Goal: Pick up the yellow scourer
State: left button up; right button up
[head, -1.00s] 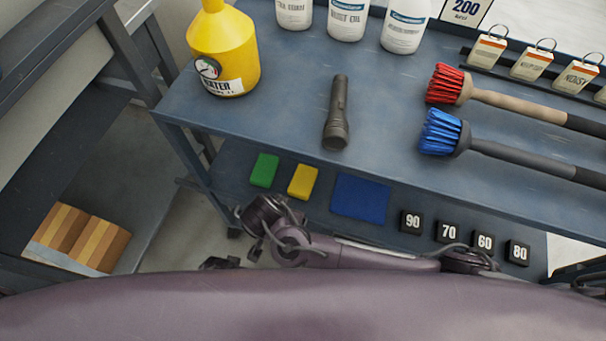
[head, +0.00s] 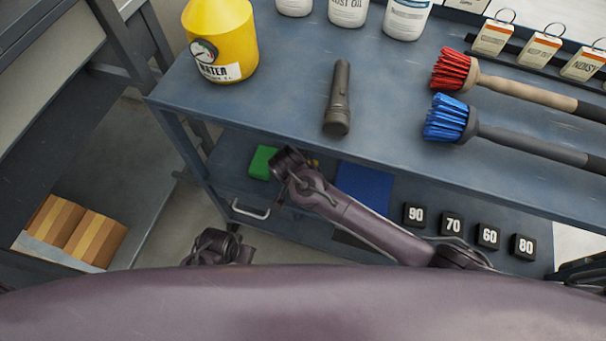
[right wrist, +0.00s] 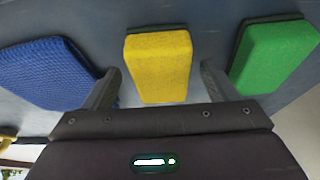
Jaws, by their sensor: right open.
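The yellow scourer (right wrist: 158,65) lies on the lower shelf between a green scourer (right wrist: 275,58) and a blue cloth (right wrist: 45,72). In the right wrist view it sits between the fingertips of my right gripper (right wrist: 160,80), which is open with a gap on both sides. In the head view my right gripper (head: 284,170) is over the lower shelf and hides nearly all of the yellow scourer, with only a sliver (head: 314,163) showing. The green scourer also shows there (head: 262,162). A dark part of my left arm (head: 217,246) shows at lower left; its jaws cannot be made out.
The upper shelf (head: 265,100) overhangs behind my right gripper and holds a flashlight (head: 338,98), a yellow water jug (head: 222,42) and two brushes (head: 447,118). Black number blocks (head: 451,225) stand right of the blue cloth (head: 364,188). Wooden blocks (head: 95,238) sit at left.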

jog(key=shift+f, duration=0.15)
jog(key=c, duration=1.1)
pick_arm(q)
jog(key=shift+r, duration=0.15)
pick_arm(e)
jog(key=shift+o, duration=0.2)
